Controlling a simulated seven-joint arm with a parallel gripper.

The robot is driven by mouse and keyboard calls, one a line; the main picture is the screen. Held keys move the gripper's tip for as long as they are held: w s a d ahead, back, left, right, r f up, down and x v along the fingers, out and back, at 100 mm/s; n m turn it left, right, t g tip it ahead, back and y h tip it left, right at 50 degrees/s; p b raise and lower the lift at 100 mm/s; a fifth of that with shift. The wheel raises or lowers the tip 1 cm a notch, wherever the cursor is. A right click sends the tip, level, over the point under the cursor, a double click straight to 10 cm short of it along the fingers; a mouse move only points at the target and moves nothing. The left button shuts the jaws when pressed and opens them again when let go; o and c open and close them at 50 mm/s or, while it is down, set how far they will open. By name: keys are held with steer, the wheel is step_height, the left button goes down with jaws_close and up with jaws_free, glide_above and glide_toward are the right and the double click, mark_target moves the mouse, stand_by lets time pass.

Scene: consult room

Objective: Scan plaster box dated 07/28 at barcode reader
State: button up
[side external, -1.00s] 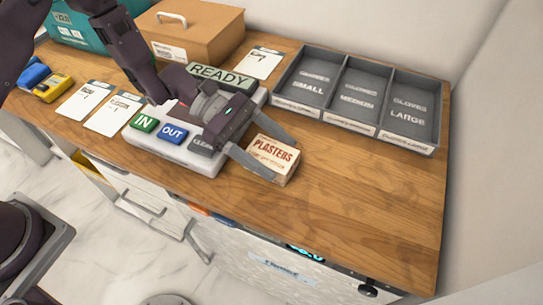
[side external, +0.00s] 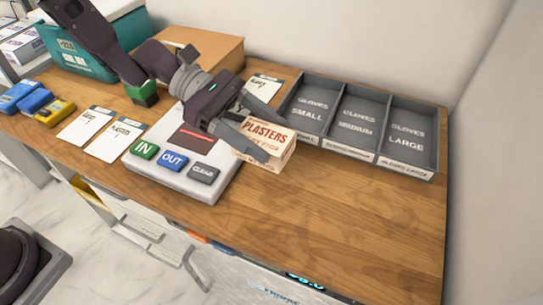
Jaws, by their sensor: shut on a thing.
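A white and tan box marked PLASTERS (side external: 266,134) is in the side external view, at the right of the barcode reader. My gripper (side external: 276,140) is shut on it, with one finger across its near side and the other at its far side. The box appears raised off the table; its date is too small to read. The barcode reader (side external: 217,184) is a pale unit with IN, OUT and CLEAR buttons. Its dark window with a red line (side external: 200,137) shows left of the gripper. My gripper hides the reader's back part.
A grey glove tray (side external: 433,177) with three compartments stands at the right back. White cards (side external: 115,139) lie left of the reader. A brown box (side external: 215,45) and a teal case (side external: 82,55) stand behind. Blue and yellow items (side external: 55,111) lie at left. The front right tabletop is clear.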

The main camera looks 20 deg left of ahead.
steer(key=w+a+r+n+t, duration=0.2)
steer(key=a+r, duration=0.1)
steer(key=a, duration=0.7)
steer(key=w+a+r+n+t, duration=0.2)
steer(key=a, duration=0.7)
steer(key=shift+y, duration=0.3)
step_height(320, 180, down, 8)
steer(key=shift+r, duration=0.15)
step_height(320, 180, up, 9)
